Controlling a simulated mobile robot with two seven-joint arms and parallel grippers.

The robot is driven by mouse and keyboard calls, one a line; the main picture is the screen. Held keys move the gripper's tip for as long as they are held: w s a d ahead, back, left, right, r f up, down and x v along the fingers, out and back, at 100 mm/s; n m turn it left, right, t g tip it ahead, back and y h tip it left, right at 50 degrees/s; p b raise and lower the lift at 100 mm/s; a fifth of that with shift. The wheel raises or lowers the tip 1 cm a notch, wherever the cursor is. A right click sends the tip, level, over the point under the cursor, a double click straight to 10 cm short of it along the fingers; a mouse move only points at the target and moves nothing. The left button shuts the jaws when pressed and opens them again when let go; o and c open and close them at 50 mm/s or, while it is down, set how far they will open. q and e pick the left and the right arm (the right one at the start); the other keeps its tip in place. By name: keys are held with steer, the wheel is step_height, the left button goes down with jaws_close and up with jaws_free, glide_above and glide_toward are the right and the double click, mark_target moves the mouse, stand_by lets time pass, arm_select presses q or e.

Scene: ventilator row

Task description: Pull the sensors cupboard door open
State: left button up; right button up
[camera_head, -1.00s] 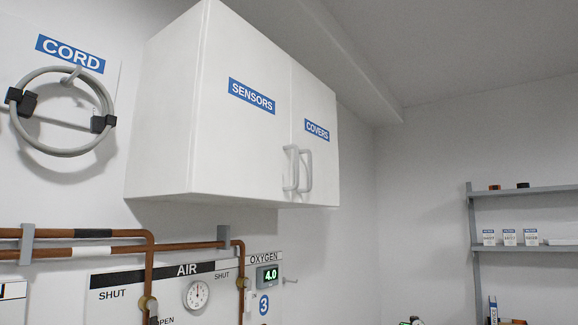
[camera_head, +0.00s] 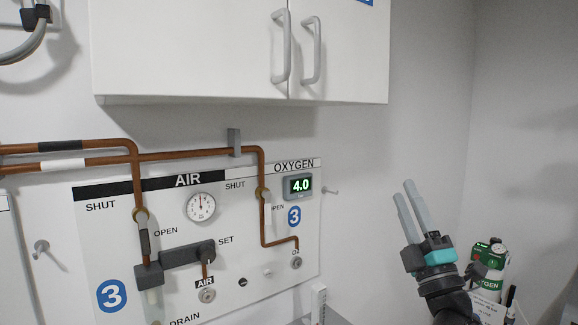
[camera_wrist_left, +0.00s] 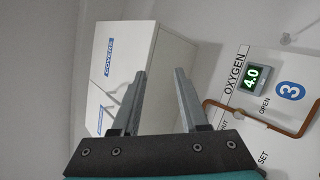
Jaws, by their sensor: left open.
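The sensors cupboard door (camera_head: 190,45) is the left of two white doors, shut, with its label out of the head view. Its grey bar handle (camera_head: 281,47) stands upright near the seam, beside the handle (camera_head: 317,50) of the covers door (camera_head: 350,55). My left gripper (camera_head: 405,189) is open and empty, lower right of the cupboard and apart from both handles. In the left wrist view, its fingers (camera_wrist_left: 160,72) point toward the cupboard. The covers door (camera_wrist_left: 120,58) shows there, with part of the sensors door behind a finger. My right gripper is not in view.
Below the cupboard is a wall panel (camera_head: 240,270) with copper pipes (camera_head: 190,153), a gauge (camera_head: 201,206) and an oxygen display (camera_head: 298,186). A small hook (camera_head: 331,191) sticks out of the wall. A green-topped oxygen cylinder (camera_head: 490,255) stands at lower right.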

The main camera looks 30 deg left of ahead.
arm_select(q)
steer(key=s+a+r+n+g+y+p, duration=0.1)
steer(key=s+a+r+n+g+y, duration=0.1)
steer(key=s+r+n+g, duration=0.6)
steer(key=s+a+r+n+g+y+p, duration=0.1)
steer(key=s+a+r+n+g+y, duration=0.15)
steer(key=r+n+g, duration=0.6)
steer(key=n+t+h+p, duration=0.1)
steer(key=n+t+h, duration=0.3)
steer(key=n+h, duration=0.2)
glide_toward(289, 36)
steer(key=p+x, duration=0.1)
steer(key=x, duration=0.9)
steer(key=shift+w+a, duration=0.15)
steer(key=shift+a, duration=0.15)
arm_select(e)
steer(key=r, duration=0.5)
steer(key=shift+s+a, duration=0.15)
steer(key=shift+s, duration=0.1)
arm_select(q)
steer(key=shift+c, duration=0.4)
jaws_close()
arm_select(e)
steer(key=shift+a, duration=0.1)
